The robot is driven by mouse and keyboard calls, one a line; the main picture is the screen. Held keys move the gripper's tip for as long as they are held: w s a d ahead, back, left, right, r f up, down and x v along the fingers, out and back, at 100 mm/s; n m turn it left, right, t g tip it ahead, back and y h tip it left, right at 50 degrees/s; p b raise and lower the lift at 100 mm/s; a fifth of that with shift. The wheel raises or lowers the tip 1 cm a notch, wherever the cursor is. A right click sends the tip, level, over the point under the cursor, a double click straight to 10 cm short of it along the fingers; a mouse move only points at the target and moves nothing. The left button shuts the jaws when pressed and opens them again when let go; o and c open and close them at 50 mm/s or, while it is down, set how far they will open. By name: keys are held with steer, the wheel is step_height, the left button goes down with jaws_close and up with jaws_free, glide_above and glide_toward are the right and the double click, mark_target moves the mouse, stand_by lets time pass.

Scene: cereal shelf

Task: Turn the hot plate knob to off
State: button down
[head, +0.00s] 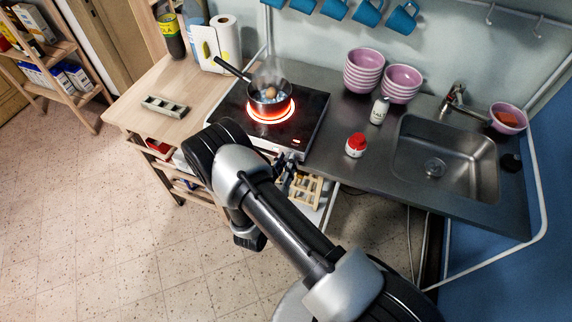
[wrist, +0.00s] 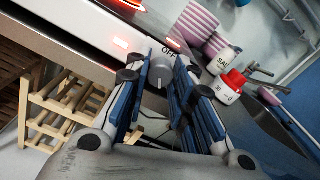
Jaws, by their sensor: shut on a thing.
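The hot plate (head: 312,112) has a black top and a light front, and its ring glows orange-red under a small pan (head: 286,89). Its front panel (wrist: 75,25) shows in the wrist view with a lit red light and an "OFF" mark. The grey knob (wrist: 159,72) is just below that mark. My gripper (wrist: 157,82) is at the front panel with its blue-padded fingers on both sides of the knob, shut on it. In the head view my gripper (head: 287,178) is at the hot plate's front edge, and my arm hides the knob there.
A red-and-white timer (head: 356,145) and a salt shaker (head: 379,110) stand right of the hot plate, before stacked pink bowls (head: 363,72). The sink (head: 447,158) is further right. A wooden rack (wrist: 62,105) is below the counter. Steam rises from the pan.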

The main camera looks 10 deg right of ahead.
steer(key=shift+n+b, duration=0.3)
steer(key=shift+n, duration=14.3)
steer(key=shift+f, duration=0.1)
steer(key=c, duration=1.4)
jaws_free()
steer(key=shift+o, duration=0.2)
